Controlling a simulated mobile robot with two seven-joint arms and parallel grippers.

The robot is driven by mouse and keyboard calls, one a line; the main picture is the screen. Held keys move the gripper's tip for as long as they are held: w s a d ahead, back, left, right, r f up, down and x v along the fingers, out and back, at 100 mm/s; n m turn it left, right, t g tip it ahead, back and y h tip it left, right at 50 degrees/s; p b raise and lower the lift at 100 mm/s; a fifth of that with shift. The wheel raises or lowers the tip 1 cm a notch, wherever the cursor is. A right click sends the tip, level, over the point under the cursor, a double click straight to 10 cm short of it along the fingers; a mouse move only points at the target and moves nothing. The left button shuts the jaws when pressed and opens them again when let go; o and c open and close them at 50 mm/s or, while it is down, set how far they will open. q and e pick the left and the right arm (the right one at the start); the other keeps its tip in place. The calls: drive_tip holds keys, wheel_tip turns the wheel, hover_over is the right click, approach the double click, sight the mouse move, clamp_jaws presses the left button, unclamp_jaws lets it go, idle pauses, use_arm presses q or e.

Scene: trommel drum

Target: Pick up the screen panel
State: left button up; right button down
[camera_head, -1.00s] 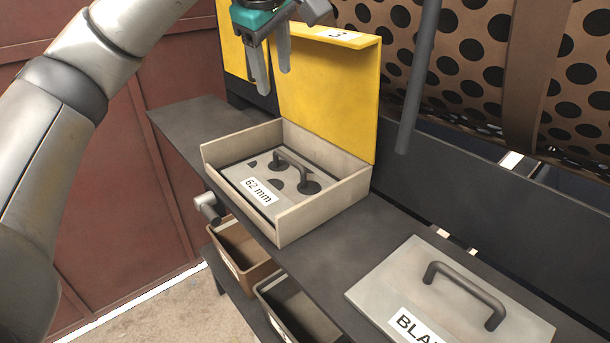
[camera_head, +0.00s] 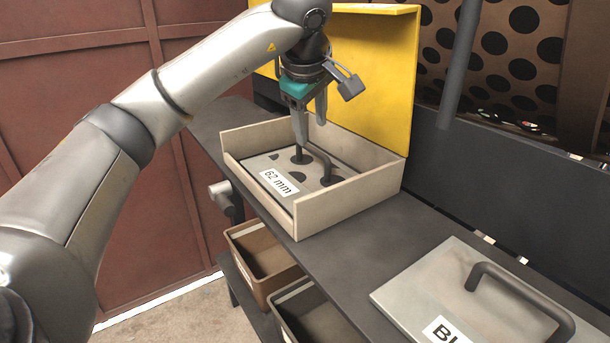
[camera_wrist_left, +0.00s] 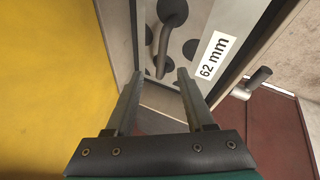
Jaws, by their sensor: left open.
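The screen panel (camera_head: 286,168) is a grey plate with dark round holes, a dark bar handle (camera_head: 320,160) and a "62 mm" label. It lies inside an open beige box (camera_head: 322,209) on the dark bench. My left gripper (camera_head: 311,138) points down over the box, close to the handle's far end, and partly hides it. In the left wrist view the open fingers (camera_wrist_left: 158,88) show, with the handle (camera_wrist_left: 162,45) and panel (camera_wrist_left: 196,18) just beyond their tips. The handle does not look gripped. My right gripper is not in view.
A grey plate with a handle and a partly cut-off label (camera_head: 440,285) lies on the bench at right. A yellow panel (camera_head: 375,75) stands behind the box. Brown (camera_head: 262,258) and dark (camera_head: 312,315) bins sit below. A grey post (camera_head: 460,65) hangs at upper right.

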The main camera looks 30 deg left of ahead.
sight(311, 147)
use_arm(q)
drive_tip(key=x, duration=0.8)
drive_tip(key=shift+a+p, duration=0.15)
drive_tip(key=shift+p, duration=0.2)
clamp_jaws()
idle(1.0)
